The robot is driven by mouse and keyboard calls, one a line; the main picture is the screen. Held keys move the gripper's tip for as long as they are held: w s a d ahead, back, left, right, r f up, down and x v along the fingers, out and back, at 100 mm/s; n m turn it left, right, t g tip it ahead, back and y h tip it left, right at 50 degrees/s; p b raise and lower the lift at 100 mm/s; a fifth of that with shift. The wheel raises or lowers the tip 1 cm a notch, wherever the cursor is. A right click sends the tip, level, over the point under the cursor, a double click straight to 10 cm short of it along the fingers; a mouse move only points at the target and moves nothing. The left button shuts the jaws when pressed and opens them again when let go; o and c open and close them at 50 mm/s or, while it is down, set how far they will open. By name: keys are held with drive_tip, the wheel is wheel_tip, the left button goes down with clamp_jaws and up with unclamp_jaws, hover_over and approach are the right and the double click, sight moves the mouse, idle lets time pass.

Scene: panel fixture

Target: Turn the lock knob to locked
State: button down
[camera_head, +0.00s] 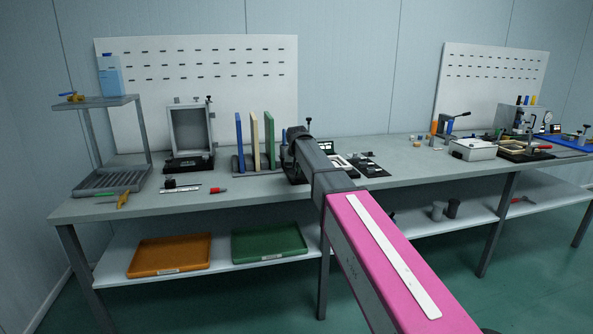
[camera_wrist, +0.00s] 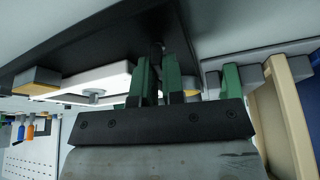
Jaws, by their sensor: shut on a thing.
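My gripper (camera_wrist: 160,65) has two green fingers that reach up to the black base board (camera_wrist: 85,45) in the wrist view. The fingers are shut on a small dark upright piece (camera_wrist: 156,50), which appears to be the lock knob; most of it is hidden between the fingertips. Its turn angle and any lock marking cannot be read. In the head view my arm covers the fingertips and the knob.
Upright boards (camera_head: 254,142) in a rack stand close beside my wrist, on the left in the head view. A black panel with small parts (camera_head: 370,168) lies to the right. A grey frame fixture (camera_head: 191,130) stands farther left. The bench front (camera_head: 270,187) is mostly clear.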

drive_tip(key=m+h, duration=0.1)
drive_tip(key=m, duration=0.3)
drive_tip(key=shift+a+h, duration=0.15)
drive_tip(key=shift+h, duration=0.25)
drive_tip(key=m+g+h, duration=0.1)
drive_tip(key=m, duration=0.3)
drive_tip(key=shift+w, duration=0.1)
drive_tip(key=m+g+h, duration=0.1)
drive_tip(key=m, duration=0.2)
drive_tip(key=shift+m, duration=0.4)
drive_tip(key=shift+m+g+h, duration=0.4)
drive_tip(key=shift+m+g, duration=0.3)
drive_tip(key=shift+m, duration=1.1)
drive_tip(key=c, duration=1.2)
unclamp_jaws()
drive_tip(key=shift+a+r, duration=0.1)
